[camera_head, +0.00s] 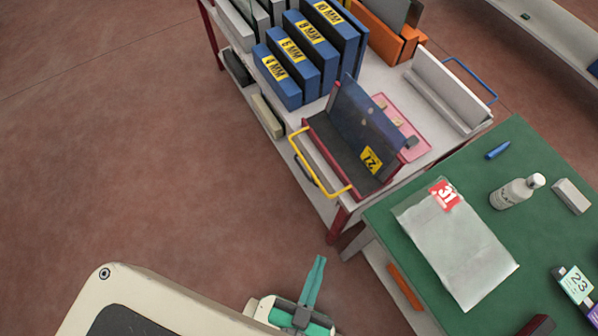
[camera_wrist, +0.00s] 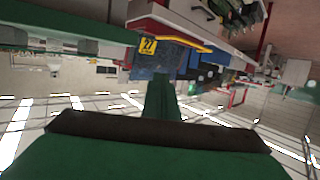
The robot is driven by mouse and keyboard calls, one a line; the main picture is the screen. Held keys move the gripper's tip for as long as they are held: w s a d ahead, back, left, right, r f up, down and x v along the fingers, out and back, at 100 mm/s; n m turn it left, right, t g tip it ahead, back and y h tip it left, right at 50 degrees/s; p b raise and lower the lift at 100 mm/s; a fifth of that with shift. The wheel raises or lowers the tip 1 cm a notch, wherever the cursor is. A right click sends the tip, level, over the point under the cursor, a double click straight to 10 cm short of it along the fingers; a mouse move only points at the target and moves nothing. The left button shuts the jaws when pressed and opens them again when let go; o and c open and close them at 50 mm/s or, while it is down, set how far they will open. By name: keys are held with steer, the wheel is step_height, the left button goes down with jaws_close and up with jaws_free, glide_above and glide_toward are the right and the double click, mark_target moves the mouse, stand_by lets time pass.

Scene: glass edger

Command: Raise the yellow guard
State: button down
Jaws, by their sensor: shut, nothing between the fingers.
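The yellow guard (camera_head: 309,167) is a bent bar along the front left side of a red-edged tray unit on the white cart. It hangs out low beside the tray. It also shows as a yellow bar in the wrist view (camera_wrist: 185,38). A dark blue panel with a yellow 27 label (camera_head: 371,159) leans upright in the tray. My gripper (camera_head: 319,262), with green fingers, is shut and empty. In the head view it is below the guard and apart from it, over the floor. In the wrist view the fingers point toward the cart.
Blue labelled cases (camera_head: 319,50) stand on the cart (camera_head: 386,88) behind the tray. A green table (camera_head: 400,222) at right holds a plastic bag (camera_head: 458,252), a bottle (camera_head: 512,193) and a blue marker (camera_head: 498,150). The floor (camera_head: 130,150) left of the cart is clear.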

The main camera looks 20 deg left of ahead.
steer(key=w+a+f+n+g, duration=0.1)
steer(key=a+f+n+g, duration=0.35)
steer(key=f, duration=0.65)
steer(key=w+a+f+n+g, duration=0.1)
steer(key=a+f+n, duration=0.55)
steer(key=f, duration=0.35)
steer(key=w+a+f+n+g, duration=0.2)
steer(key=a+f+n, duration=0.35)
steer(key=f, duration=0.55)
steer(key=w+a+n+t+h, duration=0.1)
steer(key=w+a+n+h, duration=0.1)
steer(key=w+n+h, duration=0.4)
steer(key=w+a+r+n+t+h, duration=0.1)
steer(key=w+r+n+t+h, duration=0.1)
steer(key=r, duration=0.5)
steer(key=w+a+r+n+t+h, duration=0.2)
steer(key=w+r+n+t+h, duration=0.1)
steer(key=w+r, duration=0.3)
steer(key=shift+w+a+r+n+t, duration=0.2)
steer(key=shift+r+n+t, duration=0.2)
steer(key=shift+r, duration=0.25)
